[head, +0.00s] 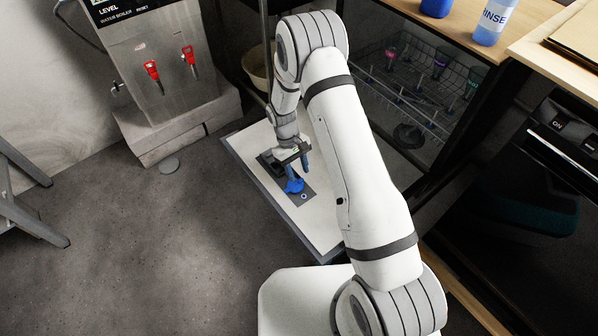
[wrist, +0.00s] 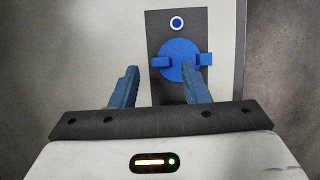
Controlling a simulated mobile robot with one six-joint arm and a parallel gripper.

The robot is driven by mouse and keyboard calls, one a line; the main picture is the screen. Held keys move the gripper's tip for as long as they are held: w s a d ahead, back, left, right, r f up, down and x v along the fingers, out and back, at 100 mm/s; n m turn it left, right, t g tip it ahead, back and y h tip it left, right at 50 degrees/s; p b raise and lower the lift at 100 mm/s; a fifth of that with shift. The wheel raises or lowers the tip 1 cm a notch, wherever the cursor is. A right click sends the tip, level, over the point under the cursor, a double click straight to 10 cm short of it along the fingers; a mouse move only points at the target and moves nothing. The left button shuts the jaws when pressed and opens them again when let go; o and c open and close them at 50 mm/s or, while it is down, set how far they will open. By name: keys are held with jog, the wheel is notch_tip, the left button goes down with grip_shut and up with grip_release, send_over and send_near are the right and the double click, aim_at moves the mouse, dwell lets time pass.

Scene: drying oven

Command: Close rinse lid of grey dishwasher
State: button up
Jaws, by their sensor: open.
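The rinse lid is a round blue cap (wrist: 180,60) with a tab on each side, on a dark panel (wrist: 158,22) set in the pale inner face of the lowered dishwasher door. It also shows in the head view as a small blue shape (head: 294,185). My gripper (wrist: 160,72) is open and empty above the door, its two blue fingers apart. The left fingertip lies left of the panel. The pale door (head: 322,225) lies flat in front of the dishwasher.
The dishwasher's rack (head: 408,85) holds several items inside the open cavity. A blue rinse bottle (head: 493,22) stands on the wooden counter. A water boiler (head: 160,60) stands at the left. The grey floor (head: 150,250) is clear left of the door.

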jog(key=v, duration=0.6)
jog(key=shift+p, duration=0.45)
jog(key=shift+w+a+r, duration=0.1)
jog(key=s+d+r+m+t+p, duration=0.1)
jog(key=s+d+r+p, duration=0.15)
jog(key=r, duration=0.75)
jog(key=s+d+r+m+t+y+p, duration=0.15)
jog(key=r+p, duration=0.25)
jog(key=r, duration=0.7)
jog(key=s+d+r+m+p, duration=0.1)
jog(key=s+d+r+p, duration=0.15)
jog(key=r, duration=0.75)
jog(key=s+d+r+m+t+p, duration=0.1)
jog(key=s+d+r+p, duration=0.2)
jog(key=s+r, duration=0.5)
jog(key=s+d+r+m+t+p, duration=0.2)
jog(key=s+d+r+p, duration=0.1)
jog(key=s+r+p, duration=0.3)
notch_tip(320, 180, up, 5)
jog(key=s, duration=0.2)
jog(key=shift+s+d+y, duration=0.15)
jog(key=shift+s+y, duration=0.2)
jog(key=shift+s, duration=0.05)
jog(key=shift+s+f+m+t, duration=0.1)
jog(key=shift+s+m+t, duration=0.15)
jog(key=shift+t, duration=0.1)
jog(key=shift+c, duration=0.6)
